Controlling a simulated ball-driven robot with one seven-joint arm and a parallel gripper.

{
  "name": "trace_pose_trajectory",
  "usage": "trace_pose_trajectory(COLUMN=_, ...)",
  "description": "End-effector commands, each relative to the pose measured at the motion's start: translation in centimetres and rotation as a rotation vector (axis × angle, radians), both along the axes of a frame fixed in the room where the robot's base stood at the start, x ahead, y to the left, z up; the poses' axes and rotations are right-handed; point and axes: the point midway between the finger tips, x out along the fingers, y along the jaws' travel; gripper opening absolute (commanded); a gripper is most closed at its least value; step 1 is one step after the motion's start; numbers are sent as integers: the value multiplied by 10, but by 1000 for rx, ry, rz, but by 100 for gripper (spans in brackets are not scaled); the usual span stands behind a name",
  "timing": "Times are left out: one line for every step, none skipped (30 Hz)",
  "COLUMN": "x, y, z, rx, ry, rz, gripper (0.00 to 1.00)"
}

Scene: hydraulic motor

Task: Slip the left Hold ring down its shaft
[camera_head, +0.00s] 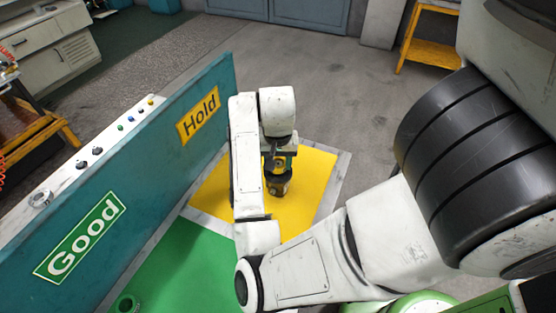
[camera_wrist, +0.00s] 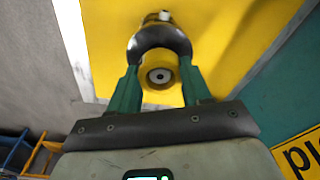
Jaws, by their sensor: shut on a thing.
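A dark, rounded motor (camera_head: 279,185) stands on the yellow Hold surface (camera_head: 315,180), under my gripper (camera_head: 279,161). A grey round shaft end (camera_wrist: 160,76) shows in the ring's middle. The ring looks around the shaft and close to the motor; I cannot tell whether it touches the body. No second Hold motor is visible.
A tall teal board (camera_head: 150,155) with Hold and Good signs runs along the left of the surfaces. Yellow surface right of the motor is clear.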

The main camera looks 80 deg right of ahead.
Motion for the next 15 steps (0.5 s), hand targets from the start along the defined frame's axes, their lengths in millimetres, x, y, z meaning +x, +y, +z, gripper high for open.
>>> trace_pose_trajectory(x=0, y=0, z=-3, rx=0, ry=0, rz=0, gripper=20)
trace_pose_trajectory(x=0, y=0, z=-3, rx=0, ry=0, rz=0, gripper=20)
trace_pose_trajectory(x=0, y=0, z=-4, rx=0, ry=0, rz=0, gripper=20)
trace_pose_trajectory(x=0, y=0, z=-4, rx=0, ry=0, rz=0, gripper=20)
trace_pose_trajectory(x=0, y=0, z=-4, rx=0, ry=0, rz=0, gripper=20)
trace_pose_trajectory(x=0, y=0, z=-4, rx=0, ry=0, rz=0, gripper=20)
trace_pose_trajectory(x=0, y=0, z=-4, rx=0, ry=0, rz=0, gripper=20)
trace_pose_trajectory(x=0, y=0, z=-4, rx=0, ry=0, rz=0, gripper=20)
trace_pose_trajectory(x=0, y=0, z=-4, rx=0, ry=0, rz=0, gripper=20)
trace_pose_trajectory(x=0, y=0, z=-4, rx=0, ry=0, rz=0, gripper=20)
trace_pose_trajectory(x=0, y=0, z=-4, rx=0, ry=0, rz=0, gripper=20)
trace_pose_trajectory(x=0, y=0, z=-4, rx=0, ry=0, rz=0, gripper=51)
trace_pose_trajectory(x=0, y=0, z=-4, rx=0, ry=0, rz=0, gripper=54)
trace_pose_trajectory(x=0, y=0, z=-4, rx=0, ry=0, rz=0, gripper=56)
trace_pose_trajectory(x=0, y=0, z=-4, rx=0, ry=0, rz=0, gripper=60)
